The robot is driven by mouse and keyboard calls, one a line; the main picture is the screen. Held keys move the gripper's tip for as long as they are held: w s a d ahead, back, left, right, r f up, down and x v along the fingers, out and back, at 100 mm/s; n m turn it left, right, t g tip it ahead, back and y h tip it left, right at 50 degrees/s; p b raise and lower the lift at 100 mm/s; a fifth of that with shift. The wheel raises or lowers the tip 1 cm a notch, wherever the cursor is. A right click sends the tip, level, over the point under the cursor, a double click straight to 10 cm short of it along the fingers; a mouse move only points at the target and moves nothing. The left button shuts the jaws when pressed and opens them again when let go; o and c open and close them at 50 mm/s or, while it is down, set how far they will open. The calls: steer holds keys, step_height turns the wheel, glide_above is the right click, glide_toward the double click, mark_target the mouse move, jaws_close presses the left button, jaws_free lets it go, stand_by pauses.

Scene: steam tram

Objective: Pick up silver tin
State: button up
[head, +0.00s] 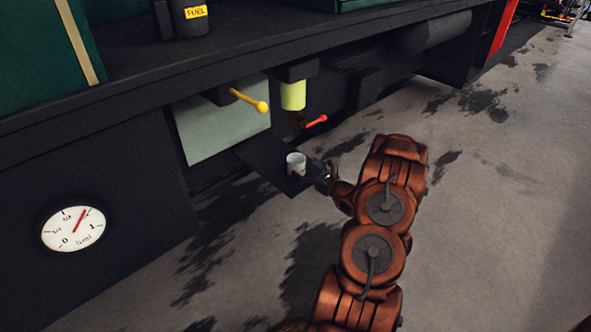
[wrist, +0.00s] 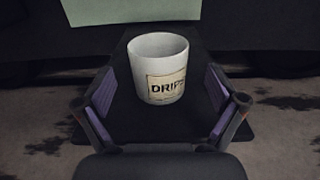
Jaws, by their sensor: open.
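The silver tin (head: 296,164) is a small pale grey, open-topped cup standing upright on a dark flat shelf (head: 262,163) low on the tram's side. In the wrist view the tin (wrist: 158,68) shows a label reading "DRIP", its end hard to read. My gripper (head: 318,176) is just right of the tin in the head view. In the wrist view my gripper (wrist: 160,112) is open, with its purple-lined fingers apart on the left and right. The tin stands ahead, between the lines of the fingers. No touch between fingers and tin is visible.
A yellow-knobbed lever (head: 249,99), a red-tipped lever (head: 315,121) and a yellow-green cylinder (head: 293,95) hang above the shelf. A pale green panel (head: 215,128) is behind it. A round gauge (head: 73,228) is at left. The stained floor (head: 500,210) at right is clear.

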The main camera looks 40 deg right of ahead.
mark_target(302, 165)
steer(key=shift+w+b, duration=0.9)
steer(key=shift+w, duration=1.4)
steer(key=shift+r, duration=0.1)
steer(key=c, duration=1.4)
steer(key=shift+r, duration=0.1)
